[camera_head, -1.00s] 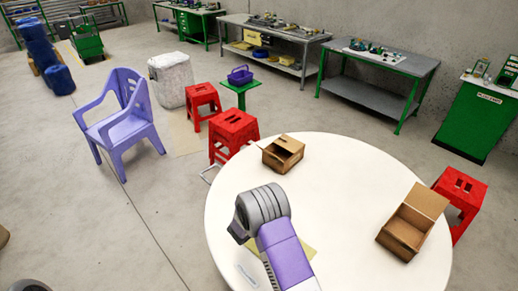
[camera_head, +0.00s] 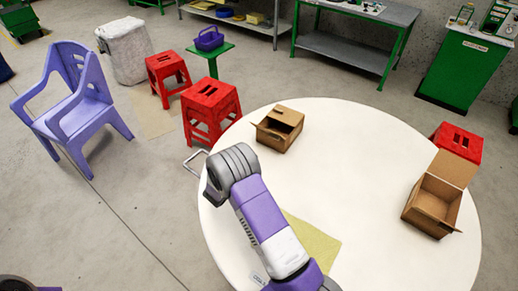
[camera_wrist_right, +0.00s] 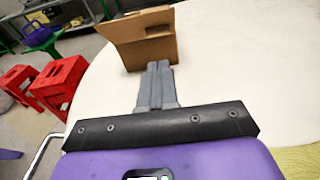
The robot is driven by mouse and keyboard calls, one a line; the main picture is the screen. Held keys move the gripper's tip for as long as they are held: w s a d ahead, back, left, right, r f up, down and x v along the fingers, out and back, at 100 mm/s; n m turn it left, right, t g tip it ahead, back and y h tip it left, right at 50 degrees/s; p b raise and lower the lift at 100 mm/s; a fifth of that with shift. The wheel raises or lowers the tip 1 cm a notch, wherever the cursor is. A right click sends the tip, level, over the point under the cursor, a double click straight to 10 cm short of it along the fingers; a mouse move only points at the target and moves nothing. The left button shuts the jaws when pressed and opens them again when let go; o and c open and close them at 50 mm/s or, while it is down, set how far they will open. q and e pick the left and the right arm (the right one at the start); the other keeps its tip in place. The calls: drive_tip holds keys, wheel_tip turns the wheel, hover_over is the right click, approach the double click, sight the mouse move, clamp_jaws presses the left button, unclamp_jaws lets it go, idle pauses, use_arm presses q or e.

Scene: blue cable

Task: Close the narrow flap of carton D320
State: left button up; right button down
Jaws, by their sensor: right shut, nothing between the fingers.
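A small brown carton (camera_head: 280,129) stands on the round white table, left of its middle in the head view. Its top looks partly covered, and a small flap sticks out at its left end. The same carton (camera_wrist_right: 150,48) shows ahead in the right wrist view, with a flap raised toward the left. My right gripper (camera_wrist_right: 158,66) is shut and empty, its fingertips pointing at the carton; I cannot tell if they touch it. In the head view my purple arm hides those fingers. No label is readable on either carton. My left gripper is not in view.
A second brown carton (camera_head: 432,206) stands open at the table's right, a large flap raised. A yellowish mat (camera_head: 314,240) lies near my arm. Red stools (camera_head: 210,110) and a lilac chair (camera_head: 75,105) stand left of the white table (camera_head: 350,160), whose middle is clear.

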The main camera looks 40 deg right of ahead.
approach(274, 134)
wheel_tip(274, 134, down, 3)
drive_tip(key=d, duration=0.1)
drive_tip(key=shift+w+d+r+b, duration=0.1)
drive_tip(key=shift+w+d+r, duration=0.15)
drive_tip(key=shift+d+r, duration=0.35)
drive_tip(key=shift+w+d+r+b, duration=0.15)
drive_tip(key=shift+w+d+r, duration=0.15)
drive_tip(key=shift+d, duration=0.45)
drive_tip(key=shift+w+d+r+b, duration=0.1)
drive_tip(key=shift+w+d+r, duration=0.1)
drive_tip(key=shift+d+r, duration=0.35)
drive_tip(key=shift+d, duration=0.15)
